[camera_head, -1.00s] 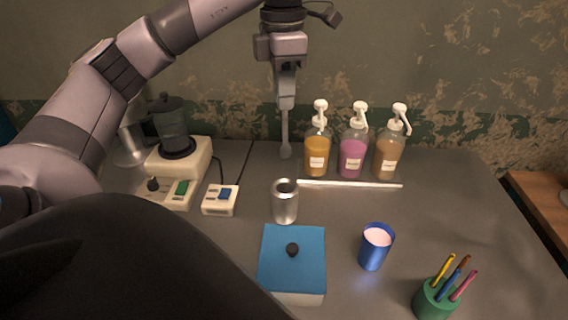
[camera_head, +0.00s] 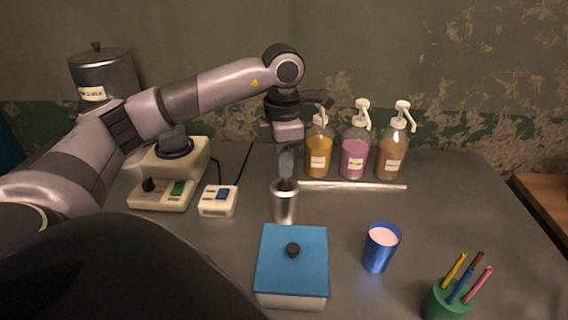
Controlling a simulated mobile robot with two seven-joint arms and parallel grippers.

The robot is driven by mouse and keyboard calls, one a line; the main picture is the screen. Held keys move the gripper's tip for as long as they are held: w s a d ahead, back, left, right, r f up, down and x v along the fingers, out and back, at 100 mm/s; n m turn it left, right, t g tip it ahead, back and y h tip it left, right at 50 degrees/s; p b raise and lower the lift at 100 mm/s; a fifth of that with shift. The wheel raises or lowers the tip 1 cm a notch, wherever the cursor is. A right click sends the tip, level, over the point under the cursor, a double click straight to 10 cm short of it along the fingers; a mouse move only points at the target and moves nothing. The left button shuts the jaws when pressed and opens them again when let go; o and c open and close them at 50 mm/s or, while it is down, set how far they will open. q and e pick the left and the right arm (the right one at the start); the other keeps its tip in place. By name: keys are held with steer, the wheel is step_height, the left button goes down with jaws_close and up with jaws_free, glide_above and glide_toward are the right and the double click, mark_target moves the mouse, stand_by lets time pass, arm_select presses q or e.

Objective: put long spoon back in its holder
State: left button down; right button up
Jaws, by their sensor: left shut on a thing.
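The holder is a silver metal cup (camera_head: 285,207) standing on the grey table. My left gripper (camera_head: 286,170) points down right above the cup's mouth and is shut on the long spoon. The spoon's lower part is hidden, apparently inside the cup. I cannot tell whether it touches the bottom. My right gripper is not in view.
Pump bottles with orange (camera_head: 318,155), pink (camera_head: 354,150) and brown (camera_head: 391,152) liquid stand behind a white strip (camera_head: 355,186). A blue-lidded box (camera_head: 292,265), blue cup (camera_head: 380,247) and green pen holder (camera_head: 446,300) are in front. A blender base (camera_head: 170,175) and switch box (camera_head: 218,201) stand left.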

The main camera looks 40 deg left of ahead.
arm_select(q)
steer(key=shift+f, duration=0.25)
steer(key=shift+f, duration=0.2)
steer(key=c, duration=1.2)
jaws_free()
steer(key=shift+r, duration=0.1)
